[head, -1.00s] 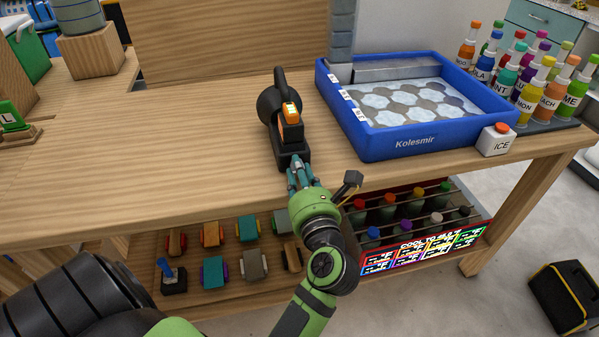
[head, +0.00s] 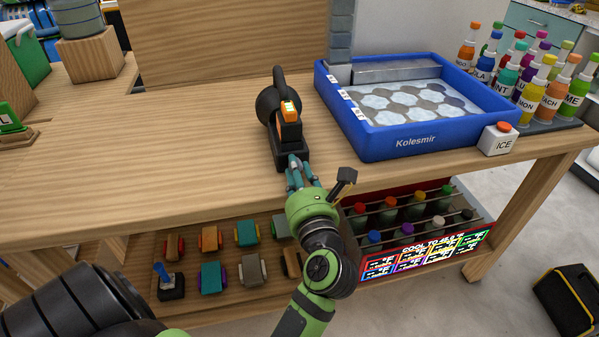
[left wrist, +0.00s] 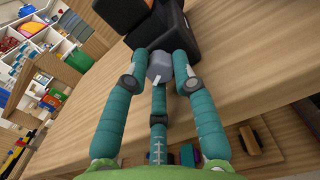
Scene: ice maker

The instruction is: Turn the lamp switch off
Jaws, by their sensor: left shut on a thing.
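My left gripper (head: 298,172) reaches the front of the base from below. In the left wrist view its teal fingers (left wrist: 160,78) are closed around the knob. The knob is hidden behind the fingers in the head view. My right gripper is in neither view.
A blue Kolesmir tray (head: 400,148) and a white ICE button box (head: 498,140) stand to the right, with several labelled bottles (head: 537,92) behind. Toy cars (head: 211,276) and a bottle rack (head: 425,250) sit below the tabletop.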

